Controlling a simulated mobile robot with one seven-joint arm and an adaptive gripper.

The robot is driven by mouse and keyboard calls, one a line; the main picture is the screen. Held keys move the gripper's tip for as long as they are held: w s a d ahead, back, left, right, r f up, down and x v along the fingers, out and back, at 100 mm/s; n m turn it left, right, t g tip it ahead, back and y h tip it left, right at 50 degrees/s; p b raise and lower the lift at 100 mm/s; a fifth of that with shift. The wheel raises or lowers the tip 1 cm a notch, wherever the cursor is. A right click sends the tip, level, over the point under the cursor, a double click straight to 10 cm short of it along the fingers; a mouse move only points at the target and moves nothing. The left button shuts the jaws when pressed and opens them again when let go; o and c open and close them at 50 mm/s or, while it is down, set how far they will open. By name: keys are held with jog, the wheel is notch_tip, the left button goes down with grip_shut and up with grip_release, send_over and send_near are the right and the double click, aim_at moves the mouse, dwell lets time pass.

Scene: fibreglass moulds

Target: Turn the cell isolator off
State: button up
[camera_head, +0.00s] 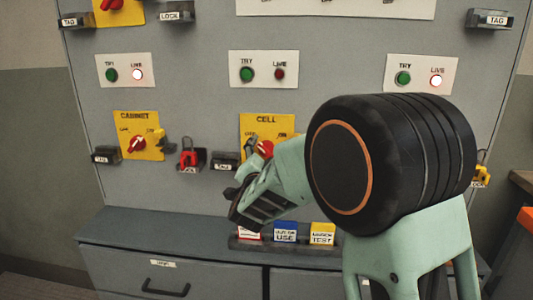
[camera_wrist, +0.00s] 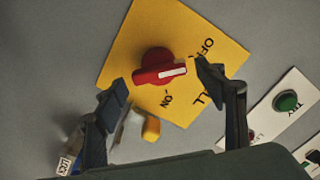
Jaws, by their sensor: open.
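The cell isolator is a red rotary knob (camera_wrist: 150,73) on a yellow plate (camera_wrist: 128,45) lettered OFF and ON. In the head view the plate (camera_head: 247,124) is lettered CELL, and the knob (camera_head: 265,148) is partly hidden by my arm. My gripper (camera_wrist: 161,80) is open, with one finger on each side of the knob and gaps showing between fingers and knob. Contact cannot be judged.
Left of it are the cabinet isolator (camera_head: 137,144) and a red padlock (camera_head: 188,157). A green TRY button (camera_head: 247,74) and dark LIVE lamp (camera_head: 280,74) sit above. Below, a grey cabinet (camera_head: 120,228) carries blue (camera_head: 285,231) and yellow (camera_head: 321,234) signs.

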jog(key=s, duration=1.1)
jog(key=shift+s+a, duration=0.2)
jog(key=shift+s, duration=0.05)
